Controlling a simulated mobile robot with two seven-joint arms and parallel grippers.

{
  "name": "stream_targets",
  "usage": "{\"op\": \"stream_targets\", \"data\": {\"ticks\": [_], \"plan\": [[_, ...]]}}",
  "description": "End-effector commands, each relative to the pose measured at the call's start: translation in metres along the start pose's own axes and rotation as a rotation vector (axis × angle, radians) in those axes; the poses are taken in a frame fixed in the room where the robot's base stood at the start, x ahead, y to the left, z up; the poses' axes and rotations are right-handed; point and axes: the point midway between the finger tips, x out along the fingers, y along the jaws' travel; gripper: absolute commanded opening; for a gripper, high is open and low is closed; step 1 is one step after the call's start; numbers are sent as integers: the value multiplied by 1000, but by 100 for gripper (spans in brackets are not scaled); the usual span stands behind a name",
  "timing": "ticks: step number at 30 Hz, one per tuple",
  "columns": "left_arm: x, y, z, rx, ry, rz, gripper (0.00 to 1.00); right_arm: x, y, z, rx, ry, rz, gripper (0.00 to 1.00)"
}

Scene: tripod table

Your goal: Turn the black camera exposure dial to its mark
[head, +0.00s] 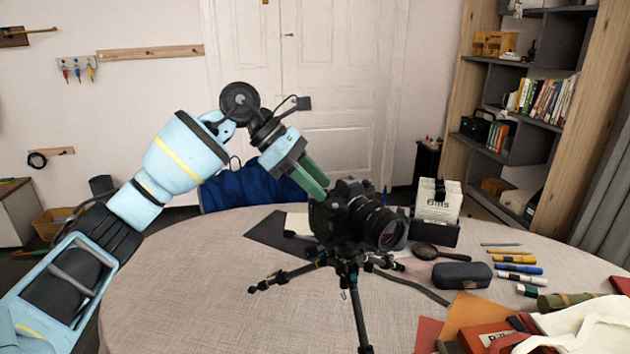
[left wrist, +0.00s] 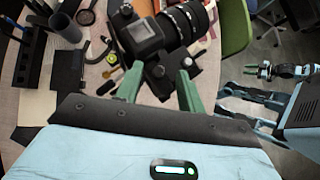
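The black camera (head: 345,215) stands on a tripod (head: 352,290) on the table, its lens facing front right. My left gripper (head: 318,188) comes down from the upper left, its green fingers at the camera's top left side. In the left wrist view the two fingers stand apart, so the left gripper (left wrist: 160,72) is open, with the camera (left wrist: 142,34) just beyond the tips. I cannot clearly make out the exposure dial or its mark, or whether a finger touches the camera. My right gripper (left wrist: 262,71) shows small at the right of the left wrist view; its opening is unclear.
The round table (head: 200,270) has free room at left. A card holder (head: 437,205), magnifier (head: 427,251), dark case (head: 462,275) and several pens lie to the right. Folders and a white cloth (head: 585,330) fill the front right.

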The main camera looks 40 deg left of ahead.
Motion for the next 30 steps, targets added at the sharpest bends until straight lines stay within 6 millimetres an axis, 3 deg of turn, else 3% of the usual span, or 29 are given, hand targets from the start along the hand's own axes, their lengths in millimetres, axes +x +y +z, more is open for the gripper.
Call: {"op": "stream_targets", "data": {"ticks": [5,15,30], "plan": [[0,0,0,0,0,0,39,0,0,-1,1,3,0,36],[0,0,0,0,0,0,0,1,0,-3,2,5,0,36],[-1,-4,1,-94,1,98,0,-3,0,-13,0,22,2,36]]}}
